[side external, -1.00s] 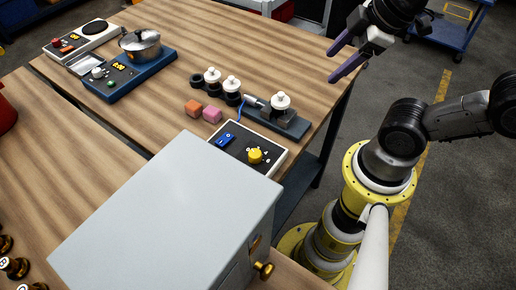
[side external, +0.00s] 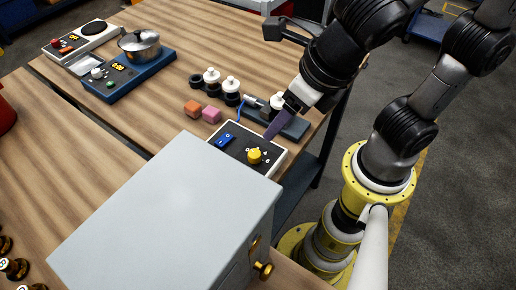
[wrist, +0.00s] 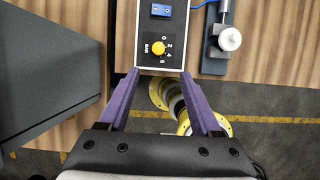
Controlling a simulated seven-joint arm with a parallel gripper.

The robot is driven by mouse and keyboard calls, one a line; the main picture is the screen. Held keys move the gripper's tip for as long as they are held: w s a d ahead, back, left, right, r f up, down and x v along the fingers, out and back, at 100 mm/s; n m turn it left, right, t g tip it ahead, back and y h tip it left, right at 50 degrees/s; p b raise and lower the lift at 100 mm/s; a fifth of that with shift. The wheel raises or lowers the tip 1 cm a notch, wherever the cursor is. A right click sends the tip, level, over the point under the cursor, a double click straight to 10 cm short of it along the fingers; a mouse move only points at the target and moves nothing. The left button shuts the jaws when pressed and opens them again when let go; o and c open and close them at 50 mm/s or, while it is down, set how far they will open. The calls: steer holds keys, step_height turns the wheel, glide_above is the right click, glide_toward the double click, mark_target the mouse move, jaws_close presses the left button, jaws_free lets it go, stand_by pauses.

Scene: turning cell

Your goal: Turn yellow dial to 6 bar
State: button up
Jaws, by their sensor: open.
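The yellow dial (side external: 254,156) sits on a small black-faced control box (side external: 270,168) with a white rim, near the table's edge. In the wrist view the dial (wrist: 158,47) shows beside a printed scale of 0, 2, 4 and 6, with "BAR" on its left. The exact pointer direction is too small to tell. My gripper (side external: 271,132) is above the box, beside the dial. In the wrist view my gripper (wrist: 160,74) is open and empty, its purple fingers apart near the lower edge of the box, with the dial ahead between their lines.
A blue rocker switch (wrist: 162,10) is on the same box. A large grey cabinet (side external: 165,205) stands close by. A dark base with a white-knobbed post (wrist: 229,39) is to the right.

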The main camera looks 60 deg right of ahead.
mark_target(256, 154)
steer(key=x, duration=1.3)
steer(key=shift+a+f, duration=0.1)
steer(key=shift+f, duration=0.3)
jaws_close()
